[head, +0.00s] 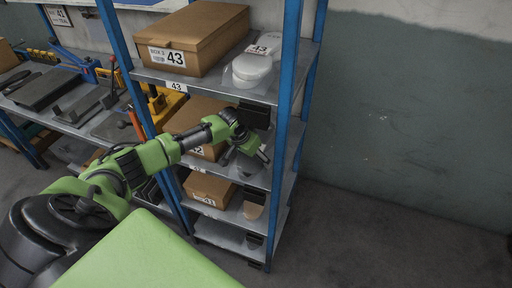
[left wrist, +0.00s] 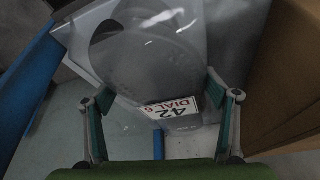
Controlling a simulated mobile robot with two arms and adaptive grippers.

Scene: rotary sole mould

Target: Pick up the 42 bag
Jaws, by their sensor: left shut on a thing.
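The 42 bag (left wrist: 150,60) is a clear bag with a grey sole-shaped piece inside. Its white label reads 42 DIAL 6 and shows upside down in the left wrist view. My left gripper (head: 256,150) reaches into the middle level of the blue-post shelf. Its fingers stand on either side of the bag, and it is shut on the bag. In the head view the bag (head: 246,167) is a grey patch partly hidden behind the gripper. My right gripper is not in view.
A brown 43 box (head: 195,38) and a white 43 bag (head: 252,66) are on the shelf above. A 42 box (head: 190,118) is left of the gripper. A 41 box (head: 210,188) is below. A blue post (head: 287,120) stands close on the right.

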